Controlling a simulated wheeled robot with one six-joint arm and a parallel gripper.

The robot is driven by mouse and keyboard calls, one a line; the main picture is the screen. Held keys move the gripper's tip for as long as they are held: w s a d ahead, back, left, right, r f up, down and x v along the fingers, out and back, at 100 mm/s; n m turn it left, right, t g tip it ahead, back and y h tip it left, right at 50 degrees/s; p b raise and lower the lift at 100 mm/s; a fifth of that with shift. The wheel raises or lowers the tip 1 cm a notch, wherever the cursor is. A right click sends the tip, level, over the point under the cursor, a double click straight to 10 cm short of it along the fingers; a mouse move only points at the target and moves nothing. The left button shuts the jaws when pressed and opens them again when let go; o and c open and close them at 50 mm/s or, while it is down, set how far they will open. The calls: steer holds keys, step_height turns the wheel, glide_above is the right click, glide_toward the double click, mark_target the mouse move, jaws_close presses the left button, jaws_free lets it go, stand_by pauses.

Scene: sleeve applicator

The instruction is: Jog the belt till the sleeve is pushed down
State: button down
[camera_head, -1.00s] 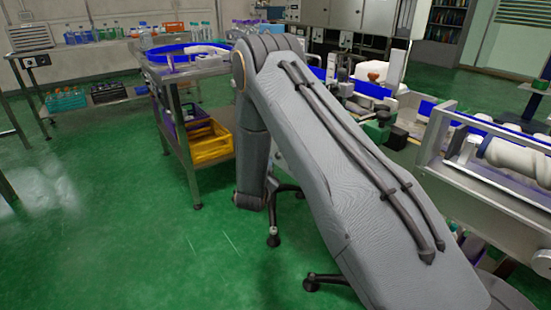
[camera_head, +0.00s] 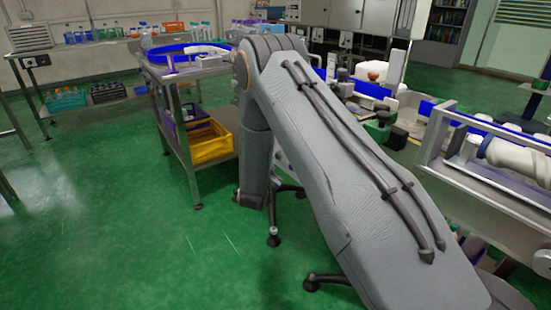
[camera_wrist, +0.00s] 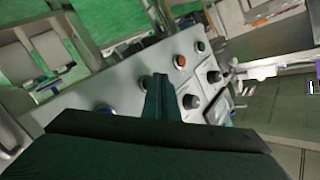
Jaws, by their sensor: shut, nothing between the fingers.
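My gripper (camera_wrist: 160,80) is shut and empty in the wrist view, its dark fingertips over a pale control panel (camera_wrist: 128,72). A red button (camera_wrist: 180,61) and a green button (camera_wrist: 200,46) lie beyond the tips, up and to the right. Two black knobs (camera_wrist: 190,101) sit to the right of the fingers. Another button (camera_wrist: 104,110) is to the left. I cannot tell whether the tips touch the panel, and they hide part of it. In the head view, blue belt (camera_head: 371,89) shows behind my arm. I cannot make out the sleeve.
In the head view, a machine frame with a white roller-like part (camera_head: 515,156) stands at the right. A steel cart (camera_head: 172,130) with a yellow crate (camera_head: 212,148) stands left of my arm. The green floor (camera_head: 110,220) at the left is clear.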

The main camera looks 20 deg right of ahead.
steer(key=shift+w+d, duration=0.15)
steer(key=shift+d, duration=0.25)
stand_by(0.3)
steer(key=shift+a, duration=0.15)
steer(key=shift+s+a, duration=0.3)
steer(key=shift+a, duration=0.35)
steer(key=a, duration=0.1)
steer(key=s+a, duration=0.1)
steer(key=a, duration=0.1)
steer(key=a+p, duration=0.1)
steer(key=shift+s+a, duration=0.25)
steer(key=shift+a, duration=0.15)
